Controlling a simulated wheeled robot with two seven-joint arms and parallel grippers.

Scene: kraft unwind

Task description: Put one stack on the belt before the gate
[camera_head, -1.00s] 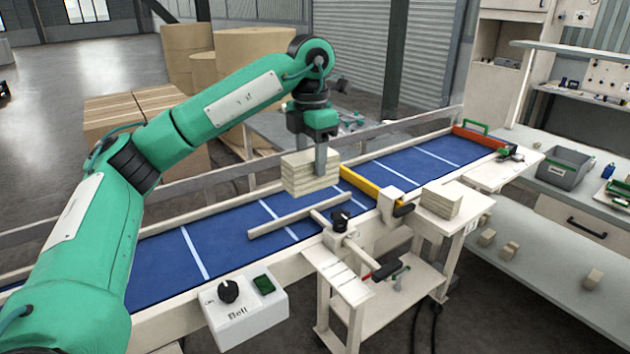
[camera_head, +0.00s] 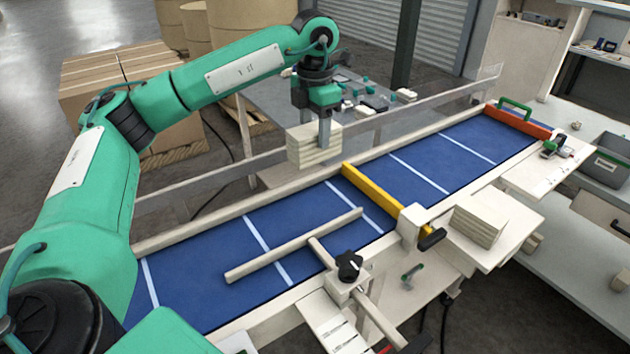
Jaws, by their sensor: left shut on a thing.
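My left gripper (camera_head: 325,133) is shut on a pale layered stack (camera_head: 312,149). The stack appears held above the belt's far edge, left of the yellow gate; the exact height cannot be told. The blue belt (camera_head: 290,215) has white cross lines. The yellow gate (camera_head: 378,193) lies across the belt. A second stack (camera_head: 479,224) sits on a small white side table (camera_head: 505,240) at the near side, right of the gate. My right gripper is not in view.
A wooden guide bar (camera_head: 290,246) lies over the belt before the gate, with a black knob (camera_head: 349,266) near it. A red stop (camera_head: 518,121) with a green handle closes the belt's far end. A grey bin (camera_head: 605,162) stands at right.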

